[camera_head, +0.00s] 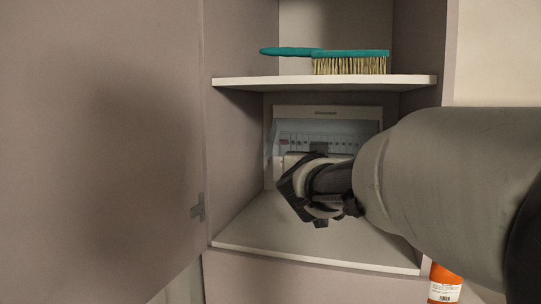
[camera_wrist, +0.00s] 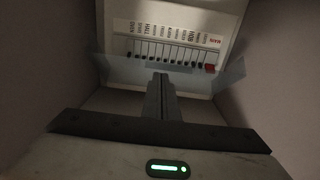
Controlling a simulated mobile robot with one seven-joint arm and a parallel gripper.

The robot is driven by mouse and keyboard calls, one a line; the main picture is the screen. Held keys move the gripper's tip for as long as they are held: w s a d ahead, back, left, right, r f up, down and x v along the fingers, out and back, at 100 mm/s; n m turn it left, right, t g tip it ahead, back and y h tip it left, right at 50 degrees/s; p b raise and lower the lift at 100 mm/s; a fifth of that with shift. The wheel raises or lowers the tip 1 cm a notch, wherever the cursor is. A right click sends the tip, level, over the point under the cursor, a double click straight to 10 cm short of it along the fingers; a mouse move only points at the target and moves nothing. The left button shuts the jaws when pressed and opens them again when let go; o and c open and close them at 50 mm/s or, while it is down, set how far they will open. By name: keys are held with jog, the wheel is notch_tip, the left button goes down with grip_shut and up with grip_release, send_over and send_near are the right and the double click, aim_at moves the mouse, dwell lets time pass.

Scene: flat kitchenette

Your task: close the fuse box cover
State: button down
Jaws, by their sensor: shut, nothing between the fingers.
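The fuse box (camera_head: 325,112) is a pale panel on the back wall of the cabinet's lower compartment. In the wrist view the fuse box (camera_wrist: 170,40) shows labels, a row of dark switches and one red switch. My gripper (camera_head: 319,148) hides the box's lower part in the head view.
A shelf (camera_head: 240,82) holding a teal-handled brush (camera_head: 350,62) lies above my gripper. Cabinet side walls are close on both sides. The open cabinet door (camera_head: 90,130) fills the left. An orange bottle (camera_head: 445,284) stands at the lower right.

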jog(key=shift+t, duration=0.6)
jog(key=f+b, duration=0.1)
jog(key=b, duration=0.1)
jog(key=w+f+b, duration=0.1)
jog(key=b, duration=0.2)
jog(key=f+b, duration=0.2)
jog(key=shift+w+d, duration=0.25)
jog(key=shift+w, duration=0.05)
